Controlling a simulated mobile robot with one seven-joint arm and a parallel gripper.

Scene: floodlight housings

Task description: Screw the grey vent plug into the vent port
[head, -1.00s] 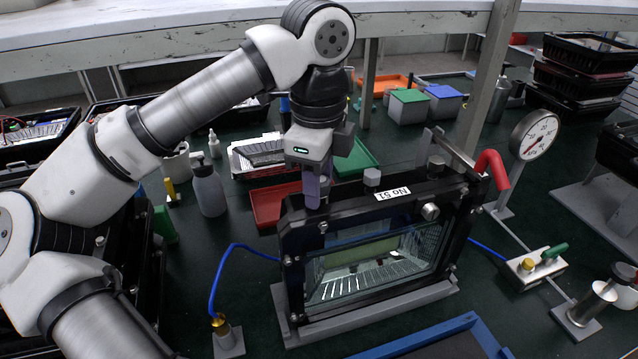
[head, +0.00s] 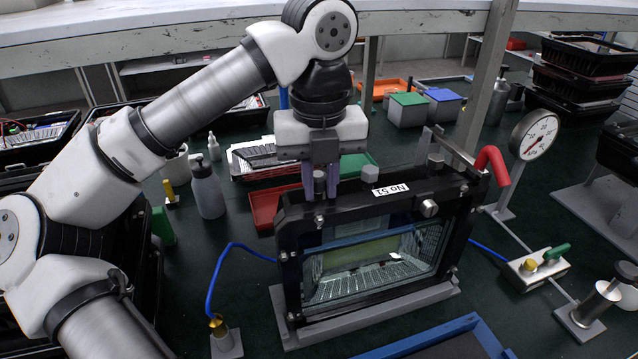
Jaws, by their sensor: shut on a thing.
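The floodlight housing (head: 290,250) stands upright on a grey base, a black frame with a glass front and a "No 51" label on top. My gripper (head: 320,188) points straight down at the left part of the housing's top edge. Its two purple fingers are shut on the grey vent plug (head: 319,184), a small cylinder between them. The plug is upright at the top edge. The vent port is hidden below the plug and fingers, so I cannot tell how deep the plug sits.
A blue hose (head: 228,262) runs on the left; a pressure gauge (head: 534,135) stands right. A red tray (head: 264,205) lies behind.

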